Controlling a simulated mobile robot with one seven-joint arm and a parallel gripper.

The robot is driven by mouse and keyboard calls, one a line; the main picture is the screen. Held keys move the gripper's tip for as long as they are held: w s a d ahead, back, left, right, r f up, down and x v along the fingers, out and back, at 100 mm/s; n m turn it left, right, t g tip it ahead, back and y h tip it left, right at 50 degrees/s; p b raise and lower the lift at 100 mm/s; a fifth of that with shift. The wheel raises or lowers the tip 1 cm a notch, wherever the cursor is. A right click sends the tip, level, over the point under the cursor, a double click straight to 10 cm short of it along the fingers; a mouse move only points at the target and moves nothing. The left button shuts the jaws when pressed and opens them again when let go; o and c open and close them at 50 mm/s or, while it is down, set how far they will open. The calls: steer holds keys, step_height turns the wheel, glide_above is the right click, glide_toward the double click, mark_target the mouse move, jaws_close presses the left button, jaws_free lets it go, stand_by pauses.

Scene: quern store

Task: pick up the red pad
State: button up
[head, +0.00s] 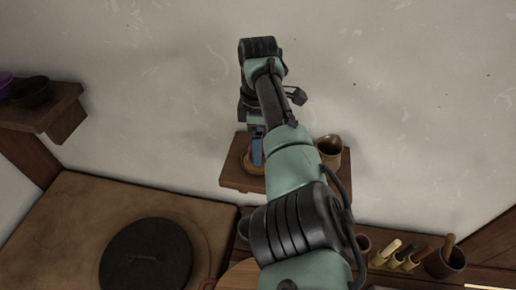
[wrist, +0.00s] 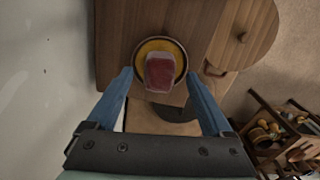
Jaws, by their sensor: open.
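The red pad (wrist: 160,74) shows in the wrist view, in or on a round dish (wrist: 182,52) with a yellow-orange inside. The pad has a paler top end. My gripper (wrist: 160,76) is open, with one blue finger to each side of the pad in the picture. I cannot tell how much height is left between fingertips and pad. In the head view my gripper (head: 257,152) points down over a small wall shelf (head: 234,179). The dish (head: 246,162) is partly hidden behind the fingers there, and the pad is not clearly visible.
A brown jug (head: 330,151) stands on the same shelf, right of my gripper. The wall (head: 400,100) is close behind. Below left is a brown surface with a dark round lid (head: 146,255). Several handled tools (head: 398,255) stand at right. A shelf (head: 45,113) at left holds bowls.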

steer(key=shift+f, duration=0.8)
jaws_close()
